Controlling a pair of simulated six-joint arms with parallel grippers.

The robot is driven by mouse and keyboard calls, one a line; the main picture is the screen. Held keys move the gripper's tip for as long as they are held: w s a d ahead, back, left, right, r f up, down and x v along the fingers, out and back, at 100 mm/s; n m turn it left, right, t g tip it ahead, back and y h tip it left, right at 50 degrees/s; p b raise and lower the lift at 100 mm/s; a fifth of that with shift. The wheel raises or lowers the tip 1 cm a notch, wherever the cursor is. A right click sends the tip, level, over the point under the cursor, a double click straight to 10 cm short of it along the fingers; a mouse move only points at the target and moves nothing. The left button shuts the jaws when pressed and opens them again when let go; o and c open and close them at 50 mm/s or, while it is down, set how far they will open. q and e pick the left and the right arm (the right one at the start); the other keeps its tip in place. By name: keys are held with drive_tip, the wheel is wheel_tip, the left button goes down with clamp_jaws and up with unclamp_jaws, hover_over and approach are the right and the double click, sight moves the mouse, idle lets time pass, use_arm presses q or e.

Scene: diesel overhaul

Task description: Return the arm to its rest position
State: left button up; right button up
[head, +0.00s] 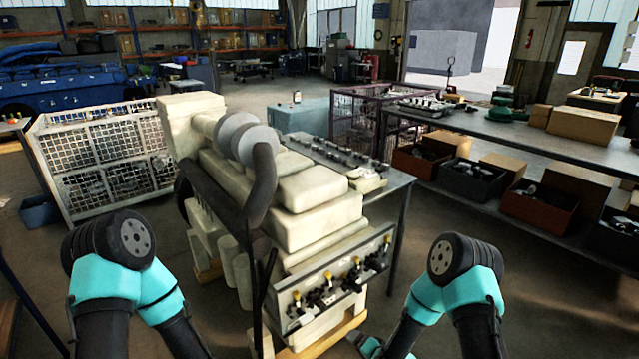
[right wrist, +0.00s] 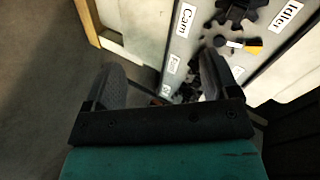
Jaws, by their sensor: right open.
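My right arm (head: 455,275) is bent at the right of the head view, and its gripper is low, partly cut off by the bottom edge. In the right wrist view, my right gripper (right wrist: 160,72) is open, its two dark fingers apart with nothing between them. It is beside the engine's grey gear panel (right wrist: 192,50), which bears "Cam" and "Idler" labels and black gears. My left arm (head: 125,265) is bent at the left of the head view; its gripper is out of view.
The cream engine (head: 300,205) stands between my arms on a wooden base; its gear panel (head: 335,285) faces the lower right. A narrow table (head: 398,183) with parts stands behind it. A mesh crate (head: 105,165) is at left, a long bench (head: 540,140) at right.

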drive_tip(key=s+d+n+g+h, duration=0.1)
drive_tip(key=s+d+g, duration=0.3)
drive_tip(key=s, duration=0.8)
drive_tip(key=s+d+r+n+g+h, duration=0.1)
drive_tip(key=s+d+n+g, duration=0.3)
drive_tip(key=s, duration=0.8)
drive_tip(key=shift+d+g+h, duration=0.6)
drive_tip(key=shift+d, duration=0.3)
